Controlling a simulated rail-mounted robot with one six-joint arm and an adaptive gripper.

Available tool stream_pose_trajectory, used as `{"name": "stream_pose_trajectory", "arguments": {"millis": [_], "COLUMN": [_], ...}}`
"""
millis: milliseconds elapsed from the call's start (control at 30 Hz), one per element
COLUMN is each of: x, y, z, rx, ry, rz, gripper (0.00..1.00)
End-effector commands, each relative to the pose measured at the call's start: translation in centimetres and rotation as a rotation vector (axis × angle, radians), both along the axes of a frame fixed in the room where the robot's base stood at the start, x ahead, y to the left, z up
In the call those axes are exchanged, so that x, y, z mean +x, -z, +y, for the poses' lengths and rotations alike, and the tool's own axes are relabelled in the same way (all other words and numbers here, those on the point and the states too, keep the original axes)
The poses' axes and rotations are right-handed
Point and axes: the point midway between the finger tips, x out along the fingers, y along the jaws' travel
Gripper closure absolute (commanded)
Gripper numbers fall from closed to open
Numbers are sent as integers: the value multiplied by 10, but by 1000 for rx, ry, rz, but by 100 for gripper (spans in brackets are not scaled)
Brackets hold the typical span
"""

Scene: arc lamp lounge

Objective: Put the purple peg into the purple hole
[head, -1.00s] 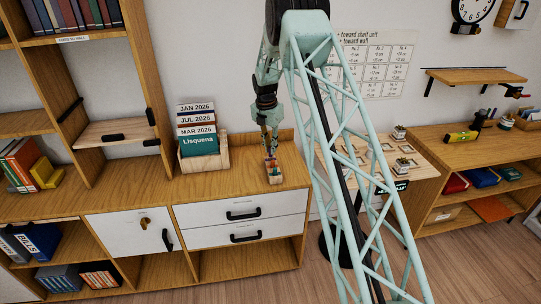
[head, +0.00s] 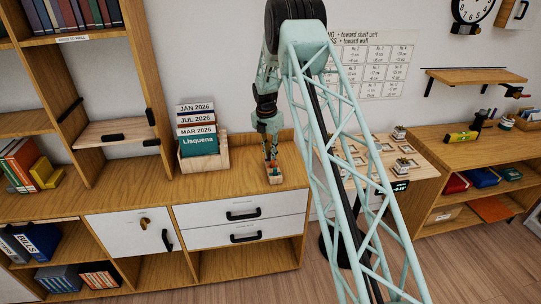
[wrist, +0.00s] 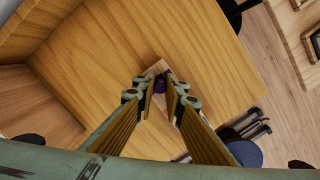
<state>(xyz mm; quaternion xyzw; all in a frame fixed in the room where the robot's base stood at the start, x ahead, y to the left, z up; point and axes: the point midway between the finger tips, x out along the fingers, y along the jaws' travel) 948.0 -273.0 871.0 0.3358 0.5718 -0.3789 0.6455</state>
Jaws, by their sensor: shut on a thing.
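My gripper (wrist: 160,98) points down, its two fingers close together around a small dark purple piece, which looks like the purple peg (wrist: 159,84). A small wooden peg block (head: 275,179) stands on the cabinet top, right under my gripper (head: 271,161) in the head view. Small coloured pieces show at the block in the head view. In the wrist view part of the block (wrist: 158,68) shows just beyond the fingertips. The purple hole is hidden. I cannot tell whether the peg touches the block or is in it.
A box of labelled files (head: 203,150) stands left of the block on the cabinet top (head: 235,180). A raised wooden edge runs behind. To the right is a lower table (head: 415,165) with frames and small plants. Bare cabinet top lies around the block.

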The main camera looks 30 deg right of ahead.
Motion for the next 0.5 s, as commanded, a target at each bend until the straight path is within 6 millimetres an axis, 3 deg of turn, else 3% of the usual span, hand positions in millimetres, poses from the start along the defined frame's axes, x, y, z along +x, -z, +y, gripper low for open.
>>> {"name": "stream_pose_trajectory", "arguments": {"millis": [133,167,300,500], "x": [0,0,0,0], "y": [3,3,3,3], "z": [0,0,0,0], "rx": [0,0,0,0], "ry": [0,0,0,0], "rz": [0,0,0,0], "gripper": [95,88,76,76]}}
